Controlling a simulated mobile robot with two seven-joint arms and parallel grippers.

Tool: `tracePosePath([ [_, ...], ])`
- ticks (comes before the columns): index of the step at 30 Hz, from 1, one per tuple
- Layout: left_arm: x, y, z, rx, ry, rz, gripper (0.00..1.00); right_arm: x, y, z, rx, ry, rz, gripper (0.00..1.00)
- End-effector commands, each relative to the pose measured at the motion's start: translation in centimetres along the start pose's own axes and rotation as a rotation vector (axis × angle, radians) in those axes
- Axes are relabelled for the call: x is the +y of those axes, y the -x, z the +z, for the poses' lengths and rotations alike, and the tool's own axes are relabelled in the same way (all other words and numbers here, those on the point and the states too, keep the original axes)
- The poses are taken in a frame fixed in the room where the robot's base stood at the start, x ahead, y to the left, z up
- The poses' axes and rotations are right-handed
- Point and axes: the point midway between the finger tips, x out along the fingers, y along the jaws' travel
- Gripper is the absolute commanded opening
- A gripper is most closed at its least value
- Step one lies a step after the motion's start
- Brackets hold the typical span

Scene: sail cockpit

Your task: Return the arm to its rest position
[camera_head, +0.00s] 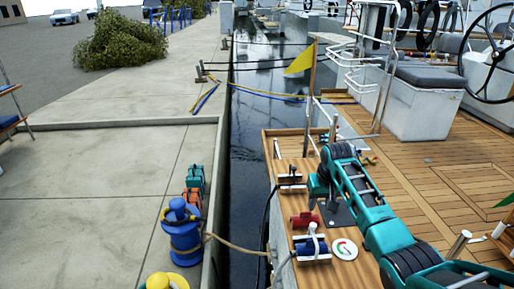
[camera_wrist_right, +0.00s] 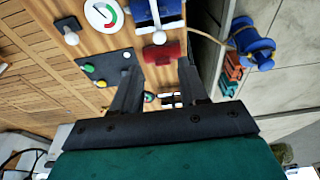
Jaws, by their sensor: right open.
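My right arm (camera_head: 365,205) is teal and black. It comes in from the lower right of the head view and reaches over the wooden side deck. Its gripper (camera_head: 316,192) is above the deck, near a red fitting. In the right wrist view the two dark fingers (camera_wrist_right: 158,88) stand apart with nothing held between them. The red fitting (camera_wrist_right: 165,53) shows just beyond the fingertips; I cannot tell its exact distance from them. My left arm and gripper are not in view.
A blue winch-like fitting (camera_head: 312,247), a round gauge (camera_head: 344,249) and a dark button panel (camera_wrist_right: 103,68) are on the deck nearby. A yellow flag (camera_head: 301,60) stands beyond. A blue bollard (camera_head: 182,232) with a rope stands on the quay, across dark water (camera_head: 248,165).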

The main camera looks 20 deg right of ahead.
Motion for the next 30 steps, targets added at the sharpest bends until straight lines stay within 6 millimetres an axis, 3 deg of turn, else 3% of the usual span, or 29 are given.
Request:
tracePosePath([
  [5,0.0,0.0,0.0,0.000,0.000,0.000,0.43,-0.2,-1.1,0.9,0.018,0.018,0.006,0.43],
  [8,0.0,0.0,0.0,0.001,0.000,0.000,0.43,-0.8,-3.4,2.8,0.064,0.059,0.015,0.43],
  [12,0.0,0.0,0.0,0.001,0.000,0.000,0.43,-2.5,-6.9,7.2,0.176,0.153,0.015,0.43],
  [18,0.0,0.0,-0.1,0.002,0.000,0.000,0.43,-5.6,-9.2,14.7,0.350,0.277,-0.033,0.43],
  [23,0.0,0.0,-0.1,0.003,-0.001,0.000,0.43,-8.3,-8.5,21.1,0.486,0.348,-0.102,0.43],
  [27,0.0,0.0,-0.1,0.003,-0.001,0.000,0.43,-10.2,-6.2,26.0,0.599,0.382,-0.166,0.43],
  [30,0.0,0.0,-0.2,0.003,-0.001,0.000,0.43,-11.2,-4.3,28.4,0.664,0.391,-0.203,0.43],
])
